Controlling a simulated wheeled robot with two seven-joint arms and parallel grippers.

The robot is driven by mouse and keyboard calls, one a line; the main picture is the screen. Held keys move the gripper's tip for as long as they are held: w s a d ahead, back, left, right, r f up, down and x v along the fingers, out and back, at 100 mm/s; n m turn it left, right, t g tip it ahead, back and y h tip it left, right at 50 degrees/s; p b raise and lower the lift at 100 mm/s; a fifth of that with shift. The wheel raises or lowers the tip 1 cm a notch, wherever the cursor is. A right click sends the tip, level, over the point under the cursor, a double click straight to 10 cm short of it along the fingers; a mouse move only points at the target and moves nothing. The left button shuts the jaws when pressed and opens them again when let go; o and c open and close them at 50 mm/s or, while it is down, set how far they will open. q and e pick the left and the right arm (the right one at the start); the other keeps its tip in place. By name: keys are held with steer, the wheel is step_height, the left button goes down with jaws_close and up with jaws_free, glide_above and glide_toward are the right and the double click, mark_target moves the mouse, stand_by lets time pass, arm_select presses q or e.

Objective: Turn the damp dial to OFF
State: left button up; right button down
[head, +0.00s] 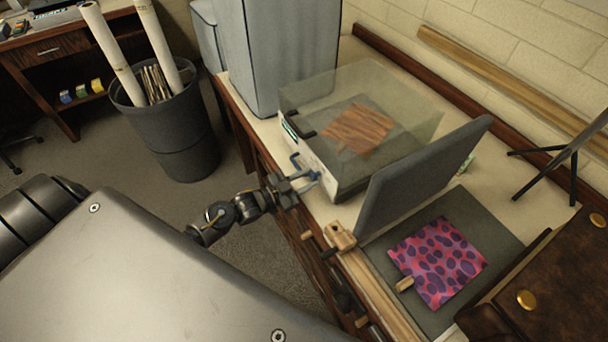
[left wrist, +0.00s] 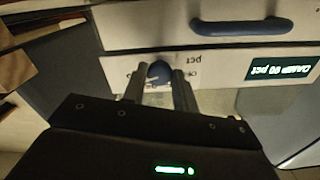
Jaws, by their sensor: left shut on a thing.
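The blue damp dial (left wrist: 159,72) shows in the left wrist view on the pale front panel (left wrist: 120,72) of the clear-lidded box. My left gripper (left wrist: 158,84) has one finger on each side of it and is shut on it. In the head view my left gripper (head: 305,183) is at the front of this box, and its fingers largely hide the dial. A lit display (left wrist: 283,68) beside the dial shows a damp reading upside down; the number is hard to read. Printing by the dial is partly hidden. My right gripper is not in view.
A blue handle (left wrist: 242,26) is on the same front, close to the dial. The clear-lidded box (head: 418,108) holds a brown patterned sheet. A grey upright panel (head: 425,180) and a pink-purple patterned sheet (head: 438,262) are to its right. A dark bin (head: 178,135) stands left.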

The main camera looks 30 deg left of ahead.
arm_select(q)
steer(key=shift+w+r+n+p, duration=0.15)
steer(key=shift+n+p, duration=0.15)
steer(key=shift+n, duration=0.55)
steer(key=shift+s+r+n+p, duration=0.1)
steer(key=shift+n+p, duration=0.2)
steer(key=shift+n, duration=0.55)
steer(key=shift+w, duration=0.1)
steer(key=shift+a, duration=0.1)
steer(key=o, duration=0.9)
steer(key=shift+o, duration=0.3)
steer(key=shift+f, duration=0.1)
steer(key=shift+s+a+f, duration=0.15)
steer(key=shift+s+a, duration=0.05)
steer(key=shift+s, duration=0.3)
steer(key=b+v, duration=0.2)
steer(key=v, duration=0.8)
steer(key=shift+b, duration=0.35)
